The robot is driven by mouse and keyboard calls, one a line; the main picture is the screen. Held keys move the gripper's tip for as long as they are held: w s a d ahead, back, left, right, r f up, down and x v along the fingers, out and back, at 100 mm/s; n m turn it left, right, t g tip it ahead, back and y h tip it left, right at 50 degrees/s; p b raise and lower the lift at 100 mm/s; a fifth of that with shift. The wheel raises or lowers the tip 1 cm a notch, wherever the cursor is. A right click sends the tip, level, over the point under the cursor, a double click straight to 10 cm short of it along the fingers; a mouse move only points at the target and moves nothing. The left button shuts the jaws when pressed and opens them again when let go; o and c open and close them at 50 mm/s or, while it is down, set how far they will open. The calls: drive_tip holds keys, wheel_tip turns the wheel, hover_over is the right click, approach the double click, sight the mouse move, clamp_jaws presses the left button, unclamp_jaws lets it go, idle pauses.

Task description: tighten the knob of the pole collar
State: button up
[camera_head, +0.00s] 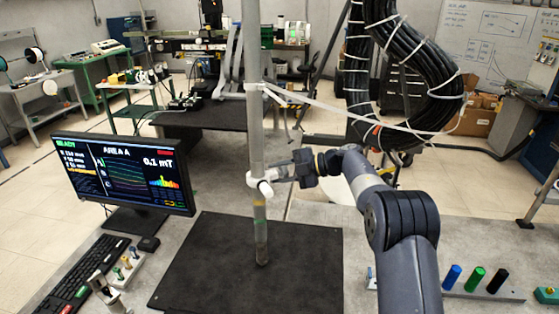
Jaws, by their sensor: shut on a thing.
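A grey upright pole (256,130) rises over a black mat (205,262) on the bench. A white collar (259,188) sits around the pole, a little above a green and yellow band. My gripper (283,176) reaches in from the right, level with the collar and touching or nearly touching its right side. It is shut on the collar's knob, which is mostly hidden by the fingers at this size. My dark arm comes from the lower right. The pole's lower end stands above or on the mat; I cannot tell which.
A monitor (125,172) reading "AREA A" and 0.1 mT stands left, with a keyboard (85,275) before it. A thick black cable bundle (430,95) hangs behind my arm. White ties or straps (345,117) run from the upper pole. Coloured pegs (475,279) stand at lower right.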

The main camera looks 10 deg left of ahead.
drive_tip(key=shift+m+g+h, duration=0.7)
drive_tip(key=shift+m+h, duration=0.2)
drive_tip(key=shift+h, duration=0.1)
drive_tip(key=shift+s+f+m+g+h, duration=0.1)
drive_tip(key=shift+m+g+h, duration=0.2)
drive_tip(key=shift+m, duration=0.2)
drive_tip(key=shift+d, duration=0.1)
drive_tip(key=o, duration=1)
drive_tip(key=shift+d, duration=0.1)
drive_tip(key=v, duration=0.7)
